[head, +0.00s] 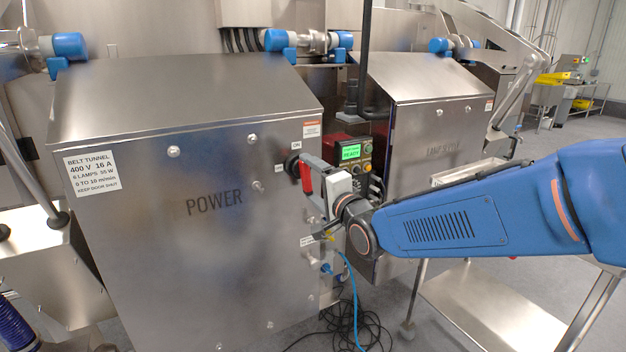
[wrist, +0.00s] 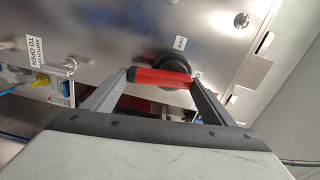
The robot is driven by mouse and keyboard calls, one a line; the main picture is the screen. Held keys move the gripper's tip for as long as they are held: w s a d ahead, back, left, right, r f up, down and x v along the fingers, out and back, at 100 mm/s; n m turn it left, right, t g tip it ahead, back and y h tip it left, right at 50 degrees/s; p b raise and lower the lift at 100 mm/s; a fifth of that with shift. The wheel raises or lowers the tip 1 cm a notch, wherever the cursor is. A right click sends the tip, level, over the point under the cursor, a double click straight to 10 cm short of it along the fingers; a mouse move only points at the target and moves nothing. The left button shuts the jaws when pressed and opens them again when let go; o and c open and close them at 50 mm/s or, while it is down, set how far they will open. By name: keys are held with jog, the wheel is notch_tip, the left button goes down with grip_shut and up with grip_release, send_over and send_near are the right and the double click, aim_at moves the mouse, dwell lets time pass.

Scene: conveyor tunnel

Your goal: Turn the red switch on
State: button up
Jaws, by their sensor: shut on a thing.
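The red switch has a red handle (head: 306,178) on a round black base (head: 291,166), on the right side of the POWER cabinet's front. In the wrist view the red handle (wrist: 160,77) lies across the picture between my two fingers, with the black base (wrist: 176,64) partly hidden behind it. A small OFF label (wrist: 180,43) shows beside the base. In the head view an ON label (head: 297,145) sits above the base. My gripper (wrist: 163,80) is shut on the red handle. The gripper hides part of the cabinet front.
The steel POWER cabinet (head: 180,240) fills the left and middle. A control panel with a green screen (head: 351,152) and buttons stands just right of the switch. A second steel cabinet (head: 430,90) is further right. Black cables (head: 345,328) lie on the floor below.

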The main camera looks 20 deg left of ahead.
jog(key=shift+s+f+m, duration=0.1)
jog(key=shift+m, duration=0.8)
jog(key=o, duration=1.5)
jog(key=v, duration=1.7)
jog(key=shift+s+d, duration=0.1)
jog(key=shift+d, duration=0.1)
